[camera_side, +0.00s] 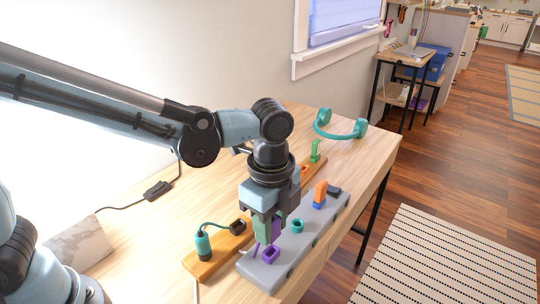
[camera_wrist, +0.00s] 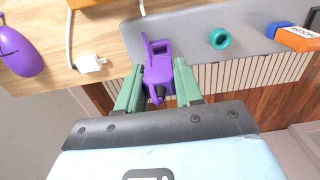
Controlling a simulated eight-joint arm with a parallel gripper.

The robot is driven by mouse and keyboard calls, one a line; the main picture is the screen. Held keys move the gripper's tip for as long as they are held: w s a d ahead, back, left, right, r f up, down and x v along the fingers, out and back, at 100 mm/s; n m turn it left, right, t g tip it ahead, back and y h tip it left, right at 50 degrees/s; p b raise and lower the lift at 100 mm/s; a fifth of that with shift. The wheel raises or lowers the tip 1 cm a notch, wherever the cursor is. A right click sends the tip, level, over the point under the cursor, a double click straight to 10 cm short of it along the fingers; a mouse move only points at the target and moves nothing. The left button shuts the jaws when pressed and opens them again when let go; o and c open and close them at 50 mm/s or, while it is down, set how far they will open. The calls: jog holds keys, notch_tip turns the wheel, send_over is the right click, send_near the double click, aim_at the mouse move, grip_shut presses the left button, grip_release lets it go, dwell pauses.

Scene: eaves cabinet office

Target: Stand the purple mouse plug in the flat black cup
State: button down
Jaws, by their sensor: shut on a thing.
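My gripper (camera_wrist: 160,92) is shut on the purple mouse plug (camera_wrist: 158,76), which also shows in the side view (camera_side: 275,229). The fingers are on both sides of it, above the near end of the grey strip. A square purple cup (camera_side: 270,253) sits just below; in the wrist view it (camera_wrist: 159,47) overlaps the plug, and I cannot tell whether they touch. A flat black cup (camera_side: 334,191) is at the far end of the strip, beyond an orange plug. The purple mouse (camera_wrist: 18,52) lies at the left of the wrist view.
The grey strip (camera_side: 305,237) also carries a teal round cup (camera_side: 297,226) and the orange plug (camera_side: 320,191) in a blue cup. An orange holder (camera_side: 205,266) bears a teal plug (camera_side: 203,246) and a dark square cup (camera_side: 238,227). Teal headphones (camera_side: 340,130) lie behind. A white plug (camera_wrist: 90,63) lies nearby.

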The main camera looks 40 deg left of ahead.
jog(key=w+a+r, duration=0.1)
jog(key=a+r, duration=0.2)
jog(key=a, duration=0.7)
jog(key=shift+w+r, duration=0.25)
jog(key=shift+r, duration=0.15)
jog(key=shift+f, duration=0.1)
jog(key=shift+f, duration=2.85)
jog(key=shift+f, duration=1.35)
jog(key=c, duration=0.7)
grip_release()
jog(key=shift+o, duration=0.2)
